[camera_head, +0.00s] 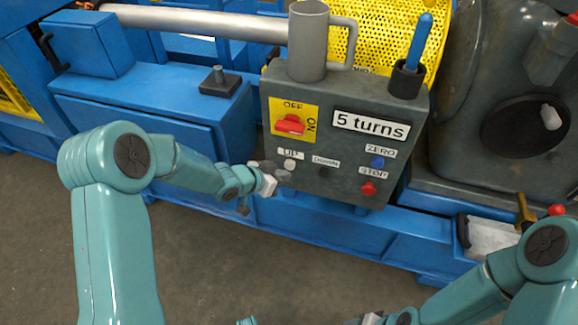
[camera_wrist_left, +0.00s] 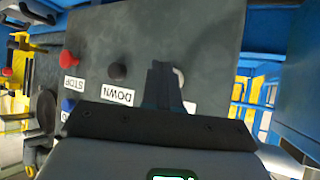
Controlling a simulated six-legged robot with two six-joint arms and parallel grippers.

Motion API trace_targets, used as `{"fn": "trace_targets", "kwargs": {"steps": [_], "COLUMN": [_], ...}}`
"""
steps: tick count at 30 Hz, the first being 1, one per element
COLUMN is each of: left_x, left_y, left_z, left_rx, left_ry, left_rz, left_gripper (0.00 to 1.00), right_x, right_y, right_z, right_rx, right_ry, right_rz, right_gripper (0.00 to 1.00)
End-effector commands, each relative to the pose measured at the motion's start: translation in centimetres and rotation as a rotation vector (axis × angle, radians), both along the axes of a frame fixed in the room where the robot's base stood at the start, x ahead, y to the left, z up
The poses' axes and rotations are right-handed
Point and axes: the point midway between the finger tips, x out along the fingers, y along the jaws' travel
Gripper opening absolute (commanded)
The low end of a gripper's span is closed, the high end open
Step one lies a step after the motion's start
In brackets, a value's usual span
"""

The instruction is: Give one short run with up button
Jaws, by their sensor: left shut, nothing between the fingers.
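The grey control box (camera_head: 350,120) carries a white UP button (camera_head: 290,165) under its UP label, at the lower left of its face. In the left wrist view the white button (camera_wrist_left: 180,76) is partly hidden behind my fingers. My left gripper (camera_head: 280,176) is shut and empty, its tips close to the UP button. I cannot tell whether they touch it. A sign on the box reads "5 turns". The dark DOWN button (camera_wrist_left: 117,71) is beside my fingers in the wrist view. My right gripper (camera_head: 372,319) is barely in view at the bottom edge.
The box also has a red rotary switch (camera_head: 290,125) on a yellow plate, a blue ZERO button (camera_head: 377,162) and a red STOP button (camera_head: 368,188). A grey mug (camera_head: 308,45) and a blue-handled tool (camera_head: 418,45) stand on top. The floor in front is clear.

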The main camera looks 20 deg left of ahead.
Motion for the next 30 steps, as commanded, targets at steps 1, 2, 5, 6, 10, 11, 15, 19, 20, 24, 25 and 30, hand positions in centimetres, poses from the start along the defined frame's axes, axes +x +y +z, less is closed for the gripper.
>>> {"fn": "trace_targets", "kwargs": {"steps": [1, 2, 5, 6, 10, 11, 15, 19, 20, 24, 25, 30], "left_x": [0.0, 0.0, 0.0, 0.0, 0.0, 0.0, 0.14, 0.59, 0.71, 0.85, 0.84, 0.85], "left_y": [0.0, 0.0, 0.0, 0.0, 0.0, 0.0, -0.02, -0.03, -0.02, -0.02, -0.03, -0.02], "left_z": [0.0, 0.0, 0.0, 0.0, 0.0, 0.0, 0.07, 0.15, 0.15, -0.01, -0.02, -0.01], "left_rx": [0.0, 0.0, 0.0, 0.0, 0.0, 0.0, 0.0, 0.0, -0.001, 0.0, 0.0, 0.0], "left_ry": [0.0, 0.0, 0.0, 0.0, 0.0, 0.0, 0.0, 0.001, 0.0, 0.001, 0.001, 0.0], "left_rz": [0.0, 0.0, 0.0, 0.0, 0.0, 0.0, 0.0, 0.001, 0.001, 0.001, 0.001, 0.0], "left_gripper": [0.0, 0.0, 0.0, 0.0, 0.0, 0.0, 0.0, 0.0, 0.0, 0.0, 0.0, 0.0], "right_x": [0.0, 0.0, 0.0, 0.0, 0.0, 0.0, -0.01, 0.0, 0.01, 0.0, 0.01, 0.0], "right_y": [0.0, 0.0, 0.0, 0.0, 0.0, 0.0, 0.0, 0.0, 0.0, 0.0, 0.0, 0.0], "right_z": [0.0, 0.0, 0.0, 0.0, 0.0, 0.0, 0.23, 0.74, 0.83, 0.8, 0.79, 0.79], "right_rx": [0.0, 0.0, 0.0, 0.0, 0.0, 0.0, 0.0, 0.0, 0.0, 0.0, 0.0, 0.0], "right_ry": [0.0, 0.0, 0.0, 0.0, 0.0, 0.0, 0.0, 0.0, 0.0, 0.0, 0.0, 0.0], "right_rz": [0.0, 0.0, 0.0, 0.0, 0.0, 0.0, 0.0, 0.0, 0.0, 0.0, 0.0, 0.0], "right_gripper": [0.64, 0.64, 0.64, 0.64, 0.64, 0.64, 0.64, 0.64, 0.64, 0.64, 0.64, 0.64]}}
